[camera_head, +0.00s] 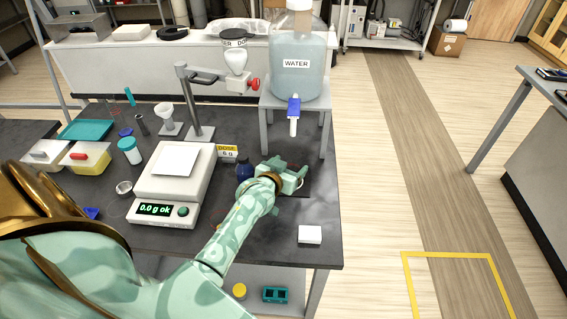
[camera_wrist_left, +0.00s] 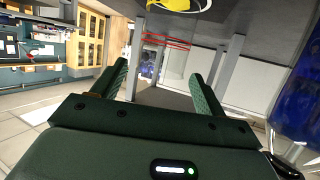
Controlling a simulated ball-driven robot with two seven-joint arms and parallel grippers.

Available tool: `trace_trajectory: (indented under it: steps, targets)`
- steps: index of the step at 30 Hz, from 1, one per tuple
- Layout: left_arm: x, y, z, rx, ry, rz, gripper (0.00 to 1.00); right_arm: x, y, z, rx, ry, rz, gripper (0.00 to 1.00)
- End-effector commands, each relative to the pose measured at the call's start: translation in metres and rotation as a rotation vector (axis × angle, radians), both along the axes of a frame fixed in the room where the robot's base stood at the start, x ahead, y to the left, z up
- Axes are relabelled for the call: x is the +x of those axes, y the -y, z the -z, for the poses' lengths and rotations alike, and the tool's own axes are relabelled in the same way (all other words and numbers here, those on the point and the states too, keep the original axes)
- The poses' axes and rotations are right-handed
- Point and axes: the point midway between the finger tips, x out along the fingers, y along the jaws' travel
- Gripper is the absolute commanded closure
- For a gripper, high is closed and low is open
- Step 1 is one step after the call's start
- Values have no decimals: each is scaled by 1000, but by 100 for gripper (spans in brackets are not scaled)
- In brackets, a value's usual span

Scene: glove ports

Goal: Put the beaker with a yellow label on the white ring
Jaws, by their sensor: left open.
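I cannot make out a beaker with a yellow label in either view. A small round piece with a pale rim (camera_head: 124,187) lies left of the scale; I cannot tell if it is the white ring. My left gripper (camera_head: 298,176) is low over the table below the water tank's tap, right of a dark blue bottle (camera_head: 245,168). In the left wrist view its two green fingers (camera_wrist_left: 160,90) are spread, with nothing seen between them. A yellow and white piece (camera_wrist_left: 180,4) is cut off at that view's top edge. My right gripper is not in view.
The water tank (camera_head: 298,75) stands on a grey stand (camera_head: 268,103). A scale (camera_head: 172,188) reading 0.0 g carries a white square. The front right tabletop is mostly clear.

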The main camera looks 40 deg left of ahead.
Motion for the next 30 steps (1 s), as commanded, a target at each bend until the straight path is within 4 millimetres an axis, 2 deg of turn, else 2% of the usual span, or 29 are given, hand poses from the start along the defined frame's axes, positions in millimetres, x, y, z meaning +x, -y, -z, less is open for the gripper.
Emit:
trace_trajectory:
  steps: [12,15,21,30]
  targets:
    - [-82,14,-31,0,-3,0,27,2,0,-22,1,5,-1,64]
    - [-97,16,-36,-1,-3,1,27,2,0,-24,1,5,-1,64]
    - [-110,18,-40,-1,-2,1,27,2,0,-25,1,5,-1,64]
    - [-110,18,-40,0,-1,1,27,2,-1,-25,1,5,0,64]
